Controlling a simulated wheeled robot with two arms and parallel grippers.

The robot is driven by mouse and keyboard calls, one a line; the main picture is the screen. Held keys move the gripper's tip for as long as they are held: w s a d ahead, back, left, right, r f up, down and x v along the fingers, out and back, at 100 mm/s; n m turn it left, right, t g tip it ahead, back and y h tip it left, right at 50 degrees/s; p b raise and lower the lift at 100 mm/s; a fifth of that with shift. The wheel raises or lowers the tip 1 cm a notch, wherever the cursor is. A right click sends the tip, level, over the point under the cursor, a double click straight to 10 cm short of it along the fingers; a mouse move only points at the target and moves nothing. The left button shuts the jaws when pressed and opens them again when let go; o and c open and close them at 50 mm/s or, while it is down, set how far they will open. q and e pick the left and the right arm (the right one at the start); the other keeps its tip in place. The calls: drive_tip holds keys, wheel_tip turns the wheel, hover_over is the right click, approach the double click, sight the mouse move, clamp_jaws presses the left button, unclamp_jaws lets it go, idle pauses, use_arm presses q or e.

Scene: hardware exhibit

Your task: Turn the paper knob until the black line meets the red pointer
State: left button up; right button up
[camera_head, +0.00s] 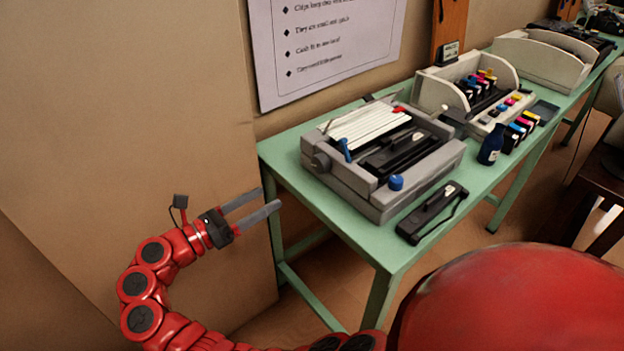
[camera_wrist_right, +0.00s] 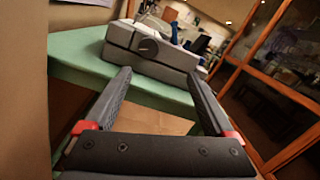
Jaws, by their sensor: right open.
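A grey dot-matrix style printer (camera_head: 385,160) stands on the green table, with white paper slats on top. A dark round knob (camera_head: 320,162) sits on its left side. It also shows in the right wrist view (camera_wrist_right: 148,48), beyond the fingertips. A blue knob (camera_head: 396,182) is on the front corner. A small red piece (camera_head: 400,110) is near the paper; I cannot tell whether it is the pointer. No black line can be made out. My right gripper (camera_head: 270,198) is open and empty, left of the table, apart from the printer. My left gripper is not in view.
The green table (camera_head: 302,195) runs away to the right. A black device (camera_head: 432,212) lies in front of the printer. A blue bottle (camera_head: 491,145) and ink cartridges (camera_head: 521,130) stand farther right. A tan panel (camera_head: 110,110) is close behind my right arm.

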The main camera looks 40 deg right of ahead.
sight(317, 165)
drive_tip(key=shift+t+y, duration=0.4)
drive_tip(key=w+d, duration=0.1)
drive_tip(key=d, duration=0.4)
drive_tip(key=w+d+p, duration=0.1)
drive_tip(key=d, duration=0.4)
drive_tip(key=w+d, duration=0.1)
drive_tip(key=d, duration=0.4)
drive_tip(key=shift+d+p, duration=0.35)
drive_tip(key=c, duration=1.4)
